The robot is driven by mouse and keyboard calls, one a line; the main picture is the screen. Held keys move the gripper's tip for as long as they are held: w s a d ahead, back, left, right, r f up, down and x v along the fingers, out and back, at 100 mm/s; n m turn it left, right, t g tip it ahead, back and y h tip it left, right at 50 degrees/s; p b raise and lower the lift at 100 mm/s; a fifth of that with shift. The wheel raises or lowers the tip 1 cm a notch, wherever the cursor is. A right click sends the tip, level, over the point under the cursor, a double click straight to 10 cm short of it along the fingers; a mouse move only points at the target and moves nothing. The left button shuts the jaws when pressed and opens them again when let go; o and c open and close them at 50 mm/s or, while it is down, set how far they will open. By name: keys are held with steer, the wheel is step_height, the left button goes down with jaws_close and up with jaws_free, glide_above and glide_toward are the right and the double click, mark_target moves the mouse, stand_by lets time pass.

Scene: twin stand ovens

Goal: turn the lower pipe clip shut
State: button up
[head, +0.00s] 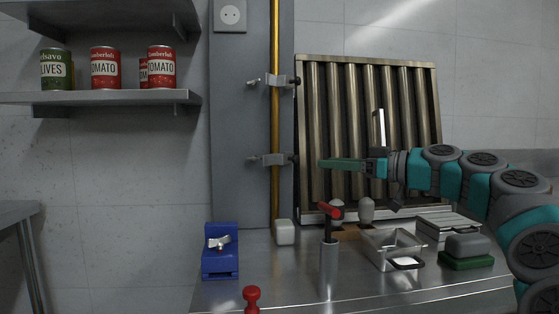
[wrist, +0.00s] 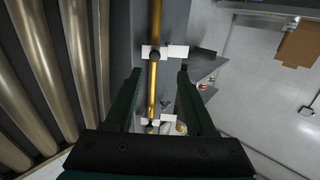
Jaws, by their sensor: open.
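The lower pipe clip (head: 271,160) is a pale metal clip across the brass pipe (head: 275,122), its ends reaching out on both sides. My gripper (head: 322,164) points left at about the clip's height, a short way to its right, and looks apart from it. In the wrist view, which looks upside down, my open, empty gripper (wrist: 160,74) has one dark green finger on each side of the pipe. The lower clip (wrist: 165,52) shows there just beyond the fingertips. Whether it is shut is unclear. The upper clip (head: 273,81) is higher on the pipe.
A ribbed metal filter panel (head: 368,140) leans behind my gripper. On the steel counter (head: 300,290) stand a blue block (head: 220,262), a white block (head: 284,232), a red-handled tool (head: 330,212) and a metal pan (head: 392,248). A shelf (head: 100,98) with cans is at left.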

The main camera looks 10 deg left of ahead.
mark_target(298, 159)
steer(key=x, duration=0.4)
steer(key=p+x, duration=0.1)
steer(key=x, duration=0.3)
steer(key=shift+w+r, duration=0.15)
steer(key=shift+w, duration=0.35)
jaws_close()
stand_by(1.0)
